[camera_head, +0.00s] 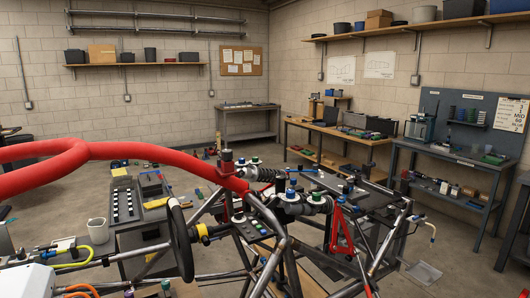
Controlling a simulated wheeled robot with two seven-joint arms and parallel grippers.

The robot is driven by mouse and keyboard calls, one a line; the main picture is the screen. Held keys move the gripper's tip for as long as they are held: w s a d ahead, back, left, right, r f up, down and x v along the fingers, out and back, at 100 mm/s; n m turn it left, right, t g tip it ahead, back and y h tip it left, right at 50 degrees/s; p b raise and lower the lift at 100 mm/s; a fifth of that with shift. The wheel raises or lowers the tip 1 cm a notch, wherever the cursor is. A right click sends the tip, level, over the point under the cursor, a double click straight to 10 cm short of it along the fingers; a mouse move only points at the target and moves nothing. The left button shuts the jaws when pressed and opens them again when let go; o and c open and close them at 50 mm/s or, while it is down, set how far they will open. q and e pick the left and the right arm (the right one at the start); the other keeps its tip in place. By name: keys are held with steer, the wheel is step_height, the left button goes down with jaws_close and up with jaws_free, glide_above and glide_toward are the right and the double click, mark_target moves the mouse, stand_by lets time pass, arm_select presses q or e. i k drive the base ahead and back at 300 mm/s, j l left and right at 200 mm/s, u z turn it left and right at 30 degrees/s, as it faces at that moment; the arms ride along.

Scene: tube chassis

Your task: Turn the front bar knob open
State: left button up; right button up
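The tube chassis (272,228) fills the lower middle of the head view, with dark and bare metal tubes. Neither of my grippers can be made out in this view.
A thick red padded tube (125,151) crosses from the left above the chassis. Red suspension links (340,237) stand at the right. Yellow and orange cables lie at the lower left. Workbenches (340,134) line the right wall; the floor (455,235) beside the chassis is partly clear.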

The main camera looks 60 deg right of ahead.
mark_target(226, 155)
steer(key=z, duration=0.4)
steer(key=l+z, duration=0.15)
steer(key=z, duration=0.7)
steer(key=l+z, duration=0.1)
steer(key=z, duration=0.3)
